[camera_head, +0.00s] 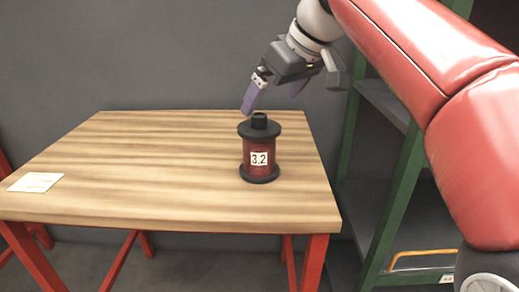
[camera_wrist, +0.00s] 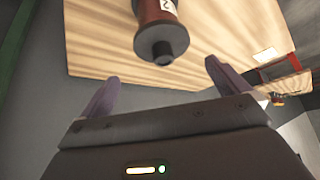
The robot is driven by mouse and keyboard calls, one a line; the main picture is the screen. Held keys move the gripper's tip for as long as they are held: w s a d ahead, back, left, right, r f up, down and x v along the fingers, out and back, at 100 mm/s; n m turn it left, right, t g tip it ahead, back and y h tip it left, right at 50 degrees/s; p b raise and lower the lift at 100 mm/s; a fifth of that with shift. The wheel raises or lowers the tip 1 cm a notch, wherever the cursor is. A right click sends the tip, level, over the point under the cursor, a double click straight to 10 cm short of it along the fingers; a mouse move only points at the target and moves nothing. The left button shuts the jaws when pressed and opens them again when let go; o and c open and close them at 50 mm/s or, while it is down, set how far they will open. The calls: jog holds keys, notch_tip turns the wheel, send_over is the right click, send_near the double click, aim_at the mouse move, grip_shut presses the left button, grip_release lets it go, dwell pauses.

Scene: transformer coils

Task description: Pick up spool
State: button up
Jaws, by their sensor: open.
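The spool (camera_head: 257,152) stands upright on the wooden table, near its right side. It has a dark red body, black flanges, a black top hub and a white label reading 3.2. My gripper (camera_head: 272,100) is above the spool, tilted, with its purple fingers apart and nothing between them. In the wrist view the spool (camera_wrist: 157,32) shows at the top centre, beyond the gap between the open fingers of my gripper (camera_wrist: 160,85). The fingers do not appear to touch the spool.
The wooden table (camera_head: 130,160) has red legs and a white paper (camera_head: 35,182) at its left. Its middle is bare. A green-framed shelf (camera_head: 395,190) stands close to the table's right. A grey wall (camera_head: 130,50) is behind the table.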

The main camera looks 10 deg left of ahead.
aim_at(260, 115)
jog(key=x, duration=0.6)
jog(key=shift+s+a+f+b, duration=0.1)
jog(key=shift+a+f+b, duration=0.15)
jog(key=shift+a+b, duration=0.15)
jog(key=shift+d, duration=0.1)
jog(key=c, duration=1.6)
